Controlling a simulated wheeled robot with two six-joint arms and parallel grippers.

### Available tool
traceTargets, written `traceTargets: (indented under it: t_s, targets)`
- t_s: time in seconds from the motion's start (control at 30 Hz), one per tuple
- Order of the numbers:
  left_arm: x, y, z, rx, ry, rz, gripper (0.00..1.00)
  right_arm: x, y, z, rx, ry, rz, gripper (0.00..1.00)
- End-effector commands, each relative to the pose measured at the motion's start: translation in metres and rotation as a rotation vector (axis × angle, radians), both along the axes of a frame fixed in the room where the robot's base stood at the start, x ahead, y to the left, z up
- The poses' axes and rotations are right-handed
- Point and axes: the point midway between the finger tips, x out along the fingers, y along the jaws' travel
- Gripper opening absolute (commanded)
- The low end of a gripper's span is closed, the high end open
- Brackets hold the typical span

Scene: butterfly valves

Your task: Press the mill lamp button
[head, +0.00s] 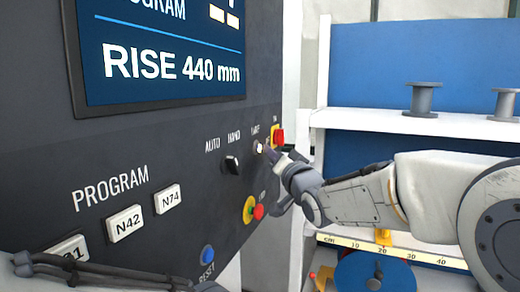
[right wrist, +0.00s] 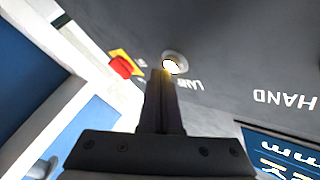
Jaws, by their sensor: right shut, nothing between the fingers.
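The lamp button (head: 259,147) is a small round button on the dark control panel, under a label partly hidden in the head view. In the right wrist view the button (right wrist: 175,63) glows white-yellow in a grey ring, beside the upside-down word LAMP. My right gripper (head: 272,152) is shut and empty, pointing at the button. In the right wrist view its closed fingertips (right wrist: 161,74) overlap the button's lower left edge; I cannot tell whether they touch it.
A red switch on a yellow plate (head: 278,136) sits close right of the button. The AUTO/HAND knob (head: 231,164) is to its left. A red button on yellow (head: 257,211) and blue RESET button (head: 207,253) are below. A shelf (head: 420,122) stands right.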

Motion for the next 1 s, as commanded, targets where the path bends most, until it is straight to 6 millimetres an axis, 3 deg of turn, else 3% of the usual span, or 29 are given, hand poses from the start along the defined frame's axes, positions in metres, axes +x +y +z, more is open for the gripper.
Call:
traceTargets:
  t_s: [1.0]
  targets:
    - [0.0000, 0.0000, -0.0057, 0.000, 0.000, 0.000, 0.50, 0.0027, 0.0088, -0.0007, -0.001, 0.001, 0.001, 0.00]
